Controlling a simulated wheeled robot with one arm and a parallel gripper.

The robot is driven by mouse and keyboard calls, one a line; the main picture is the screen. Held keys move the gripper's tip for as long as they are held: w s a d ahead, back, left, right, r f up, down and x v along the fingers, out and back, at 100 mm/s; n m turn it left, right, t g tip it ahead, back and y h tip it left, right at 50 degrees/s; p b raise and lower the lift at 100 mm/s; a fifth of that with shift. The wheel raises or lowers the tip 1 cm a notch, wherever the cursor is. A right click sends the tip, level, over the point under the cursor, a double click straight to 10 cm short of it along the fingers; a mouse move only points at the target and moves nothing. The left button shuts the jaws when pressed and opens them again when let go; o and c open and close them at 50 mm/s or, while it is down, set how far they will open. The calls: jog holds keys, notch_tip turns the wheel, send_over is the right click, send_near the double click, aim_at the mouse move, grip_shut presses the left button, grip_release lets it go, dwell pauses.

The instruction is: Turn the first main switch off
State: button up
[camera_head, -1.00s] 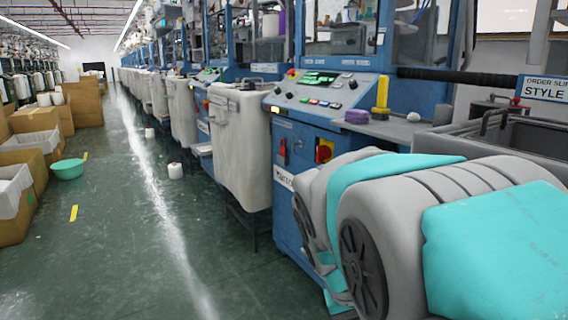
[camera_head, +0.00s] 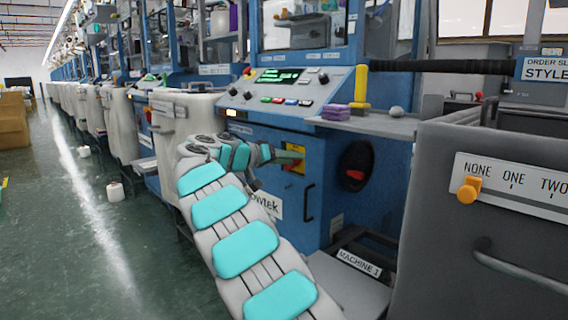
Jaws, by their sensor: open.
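The main switch (camera_head: 301,151) shows on the blue front of the nearest knitting machine (camera_head: 325,209) as a yellow plate with a little red. My gripper (camera_head: 290,157) is in front of it and hides most of the plate and its knob. The gripper is seen from behind and the side, with a green finger over the yellow. I cannot tell whether the fingers touch the knob or which way the knob is turned. The gripper is open.
A black oval fitting with a red part (camera_head: 355,171) and a black door handle (camera_head: 309,201) are right of the switch. A white bin (camera_head: 183,117) stands left. A grey cabinet (camera_head: 440,230) with an orange knob (camera_head: 469,190) stands at right.

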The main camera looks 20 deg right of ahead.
jog(key=shift+w+a+f+m+t+h+b, duration=1.15)
jog(key=shift+w+a+m, duration=1.2)
jog(key=shift+w, duration=2.1)
jog(key=p+x, duration=0.1)
jog(key=x, duration=0.7)
jog(key=shift+f, duration=0.3)
jog(key=shift+d+m, duration=0.15)
jog(key=shift+m, duration=0.1)
grip_shut()
